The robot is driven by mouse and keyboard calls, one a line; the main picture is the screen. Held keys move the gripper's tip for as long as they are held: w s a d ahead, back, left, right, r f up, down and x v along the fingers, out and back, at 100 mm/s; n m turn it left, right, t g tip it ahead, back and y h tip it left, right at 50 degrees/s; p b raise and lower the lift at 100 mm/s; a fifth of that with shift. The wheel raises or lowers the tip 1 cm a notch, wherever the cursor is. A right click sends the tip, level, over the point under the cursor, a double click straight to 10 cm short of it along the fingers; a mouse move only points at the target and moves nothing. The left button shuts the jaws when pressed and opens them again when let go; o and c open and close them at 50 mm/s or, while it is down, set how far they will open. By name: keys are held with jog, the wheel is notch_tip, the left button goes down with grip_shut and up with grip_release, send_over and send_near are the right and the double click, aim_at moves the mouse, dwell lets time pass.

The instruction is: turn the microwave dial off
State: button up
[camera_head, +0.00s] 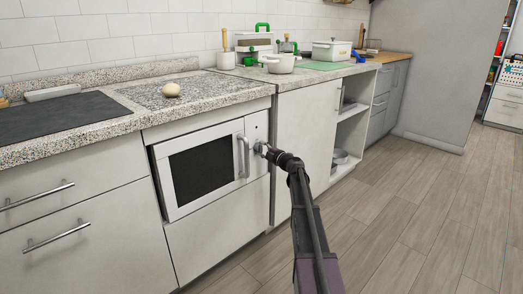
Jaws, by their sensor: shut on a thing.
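The white microwave (205,165) is built into the cabinets under the granite counter. It has a dark window and a vertical handle (242,157), and its door looks closed. A narrow control panel (257,127) is to the right of the handle. My gripper (262,149) is at the lower part of this panel, just right of the handle, and is shut on the dial there. The dial is mostly hidden by the gripper, and its setting cannot be read.
The granite counter (60,126) runs above the microwave, with a round pale object (172,90) on it. A white pot (280,63) and several kitchen items stand further back. Drawer handles (58,236) stick out at left. The wooden floor (420,215) is clear at right.

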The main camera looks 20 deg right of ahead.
jog(key=shift+s+a+f, duration=0.1)
jog(key=shift+s+a, duration=0.05)
jog(key=shift+s, duration=0.05)
jog(key=o, duration=1.1)
jog(key=shift+w, duration=0.1)
jog(key=shift+m, duration=0.3)
